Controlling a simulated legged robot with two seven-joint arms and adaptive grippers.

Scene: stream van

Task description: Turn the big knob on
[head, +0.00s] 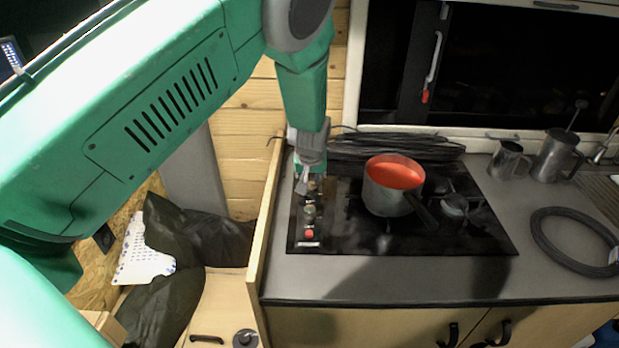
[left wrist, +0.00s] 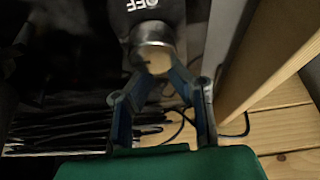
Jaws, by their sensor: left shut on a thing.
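The stove's control strip (head: 298,226) runs along the left side of the black hob. My left gripper (head: 308,184) reaches down from above to the far end of this strip. In the left wrist view, a round silver knob (left wrist: 153,47) sits between the fingers of my left gripper (left wrist: 156,75), which is shut on it. An "OFF" mark (left wrist: 142,4) shows beside the knob at the top edge. In the head view, the gripper partly hides this knob. My right gripper is not in view.
Other knobs, a metal one (head: 309,212) and a red one (head: 309,234), sit nearer on the strip. A pot (head: 385,200) with red contents stands on the hob (head: 470,236). A wooden panel (head: 262,235) rises just left of the counter. Black cables (head: 400,148) lie behind.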

